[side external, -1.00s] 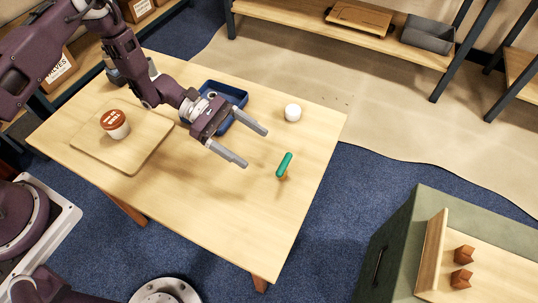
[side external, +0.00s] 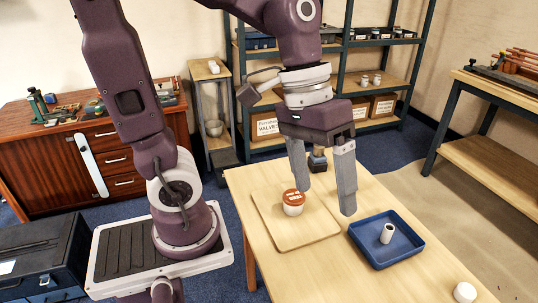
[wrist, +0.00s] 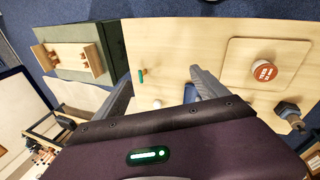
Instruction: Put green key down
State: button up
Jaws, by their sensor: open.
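The green key (wrist: 141,76) is on the wooden table (wrist: 215,42) in the wrist view, a small elongated green piece near the table edge. I cannot tell whether it lies flat or stands. It is outside the current side view. My gripper (side external: 325,198) points down above the table with its two grey fingers spread and nothing between them. In the wrist view the fingers (wrist: 160,75) show on either side, and the key appears between them in the picture but apart from them.
A blue tray (side external: 363,230) holds a white tube (side external: 387,233). A wooden board (side external: 280,238) bears an orange-lidded white jar (side external: 293,203). A white round piece (side external: 465,292) sits near the right edge. A dark fitting (side external: 318,161) stands behind the board. Bare table lies around the key.

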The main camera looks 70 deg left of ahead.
jog(key=s+a+r+m+t+y, duration=0.2)
jog(key=s+a+t+y, duration=0.1)
jog(key=s+a, duration=0.3)
jog(key=shift+s+a+t, duration=0.2)
jog(key=shift+a+t, duration=0.15)
jog(key=shift+t, duration=0.35)
jog(key=shift+r, duration=0.1)
dwell(0.3)
